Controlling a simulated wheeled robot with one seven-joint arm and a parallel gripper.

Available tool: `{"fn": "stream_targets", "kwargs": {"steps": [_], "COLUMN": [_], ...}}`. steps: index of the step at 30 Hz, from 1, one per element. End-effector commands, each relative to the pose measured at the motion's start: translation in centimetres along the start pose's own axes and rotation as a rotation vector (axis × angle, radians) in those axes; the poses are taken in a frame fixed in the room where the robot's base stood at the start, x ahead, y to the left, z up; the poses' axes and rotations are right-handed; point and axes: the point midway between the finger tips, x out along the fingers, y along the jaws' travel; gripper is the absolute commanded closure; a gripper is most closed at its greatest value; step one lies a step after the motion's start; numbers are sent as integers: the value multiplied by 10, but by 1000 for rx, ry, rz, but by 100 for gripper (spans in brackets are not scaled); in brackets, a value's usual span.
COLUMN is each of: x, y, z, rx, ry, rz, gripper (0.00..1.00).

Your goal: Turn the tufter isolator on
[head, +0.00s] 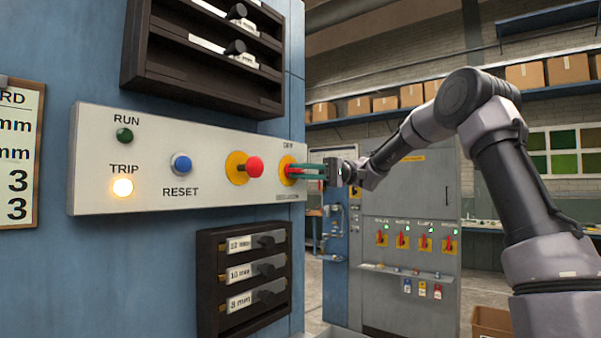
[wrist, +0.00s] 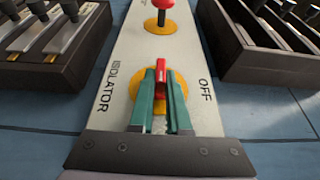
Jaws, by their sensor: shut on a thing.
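The isolator is a red handle (wrist: 161,80) on a round yellow plate, at the right end of a pale control panel. In the head view its yellow plate (head: 286,164) shows edge-on at the panel's right end. My gripper (wrist: 161,84) has its green fingers shut on the red handle, one on each side. In the head view my gripper (head: 297,172) reaches the isolator from the right. The wrist view shows OFF beside the plate on the right and ISOLATOR on the left. The fingers partly hide the handle, so its exact angle is hard to tell.
The panel (head: 215,185) also carries a red mushroom button (head: 255,167), a blue RESET button (head: 181,164), a dark green RUN lamp (head: 124,135) and a glowing TRIP lamp (head: 122,187). Dark racks sit above and below (head: 205,280). A grey cabinet (head: 410,290) with several red-yellow switches stands behind.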

Motion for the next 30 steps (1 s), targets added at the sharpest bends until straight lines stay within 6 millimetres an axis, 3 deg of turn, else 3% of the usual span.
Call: {"fn": "stream_targets", "kwargs": {"steps": [1, 2, 3, 4, 16, 30], "x": [-1, -1, -1, -1, -8, -93], "y": [0, 0, 0, 0, 0, 0], "z": [0, 0, 0, 0, 0, -1], "rx": [0, 0, 0, 0, 0, 0], "ry": [3, 3, 2, 2, 2, 3], "rz": [-1, -1, -1, -1, -1, -2], "gripper": [100, 74, 58, 55, 55, 55]}}
